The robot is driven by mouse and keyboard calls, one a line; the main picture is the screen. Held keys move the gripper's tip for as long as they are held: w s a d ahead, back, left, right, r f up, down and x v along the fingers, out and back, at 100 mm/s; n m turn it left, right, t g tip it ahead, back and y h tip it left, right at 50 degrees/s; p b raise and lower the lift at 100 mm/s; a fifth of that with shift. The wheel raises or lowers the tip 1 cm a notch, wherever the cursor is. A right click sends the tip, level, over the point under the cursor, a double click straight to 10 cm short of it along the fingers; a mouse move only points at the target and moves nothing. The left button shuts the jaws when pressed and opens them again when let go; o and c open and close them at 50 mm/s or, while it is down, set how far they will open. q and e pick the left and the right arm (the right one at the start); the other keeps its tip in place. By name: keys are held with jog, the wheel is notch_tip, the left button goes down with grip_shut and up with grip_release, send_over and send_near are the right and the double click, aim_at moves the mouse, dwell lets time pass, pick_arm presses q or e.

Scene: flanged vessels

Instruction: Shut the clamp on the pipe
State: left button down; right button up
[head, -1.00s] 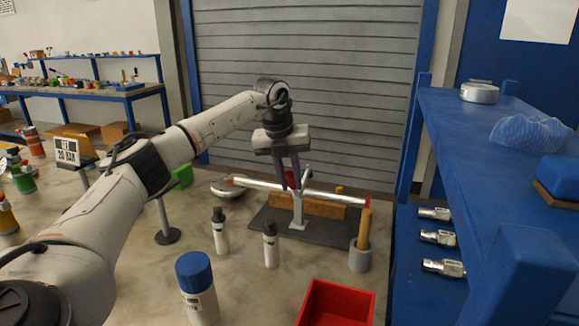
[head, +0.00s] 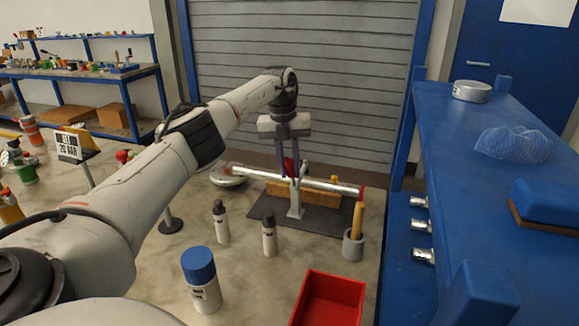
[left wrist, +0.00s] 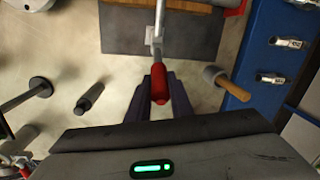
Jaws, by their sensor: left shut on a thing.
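The silver pipe (head: 330,186) lies across a wooden block (head: 320,197) on a dark mat. The grey clamp (head: 296,202) stands in front of the pipe, near its middle. Its red handle (left wrist: 160,84) shows in the left wrist view, between my left fingers. My left gripper (head: 289,174) is shut on this red handle, which points up in the head view. The fingers hide part of the handle and of the clamp's upper end, so I cannot tell how the clamp meets the pipe. My right gripper is not in view.
Two dark-capped bottles (head: 221,222) (head: 269,236), a blue-capped can (head: 201,280) and a red bin (head: 331,300) stand nearer me. A grey cup (head: 353,246) with a wooden handle stands right of the mat. A blue shelf (head: 455,150) bounds the right side.

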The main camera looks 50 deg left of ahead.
pick_arm(q)
jog(key=shift+a+r, duration=0.1)
jog(key=c, duration=1.6)
grip_release()
jog(key=r, duration=0.6)
jog(key=s+r, duration=0.1)
jog(key=r, duration=0.3)
jog(key=shift+a+r, duration=0.1)
jog(key=shift+a, duration=0.15)
